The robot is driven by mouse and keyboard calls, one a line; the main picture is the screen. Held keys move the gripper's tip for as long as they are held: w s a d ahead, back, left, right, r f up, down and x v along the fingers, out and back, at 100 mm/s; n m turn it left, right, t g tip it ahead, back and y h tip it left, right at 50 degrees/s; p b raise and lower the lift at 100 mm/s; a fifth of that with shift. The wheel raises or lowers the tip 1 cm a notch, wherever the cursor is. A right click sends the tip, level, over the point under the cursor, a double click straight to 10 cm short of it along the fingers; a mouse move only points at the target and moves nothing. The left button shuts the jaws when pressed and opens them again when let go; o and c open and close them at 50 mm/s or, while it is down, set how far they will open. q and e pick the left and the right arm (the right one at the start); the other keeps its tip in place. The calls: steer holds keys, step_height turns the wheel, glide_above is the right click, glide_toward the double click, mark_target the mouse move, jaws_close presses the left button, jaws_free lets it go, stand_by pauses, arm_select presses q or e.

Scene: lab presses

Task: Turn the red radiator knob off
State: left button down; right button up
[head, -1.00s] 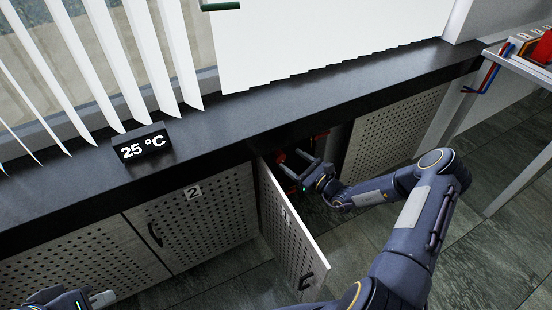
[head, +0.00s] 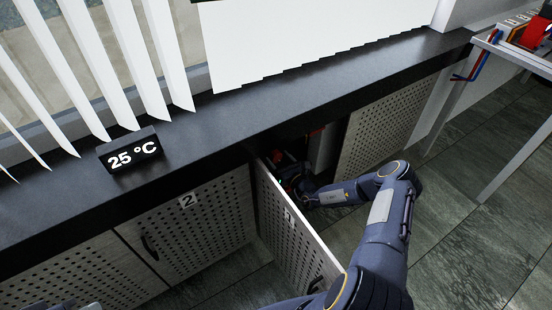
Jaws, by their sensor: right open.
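The cabinet door marked 1 (head: 291,232) stands swung open below the dark counter. My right gripper (head: 286,176) reaches into the dark opening behind this door. It is open, and the door edge and shadow hide much of it. A small red part (head: 277,156) shows just by the gripper; I cannot tell for sure that it is the radiator knob, or whether the fingers touch it. Another red part (head: 315,132) shows higher in the opening. Only a sliver of my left gripper (head: 88,307) shows at the bottom left edge.
A display (head: 135,154) reading 25 °C stands on the counter (head: 225,118). The closed door marked 2 (head: 195,225) is left of the opening, and another perforated panel (head: 385,125) is right of it. A metal-legged table (head: 505,150) stands at the right.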

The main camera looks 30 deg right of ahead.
steer(key=shift+w+a, duration=0.1)
steer(key=shift+w, duration=0.75)
steer(key=c, duration=1)
steer(key=shift+o, duration=0.2)
steer(key=shift+r, duration=0.1)
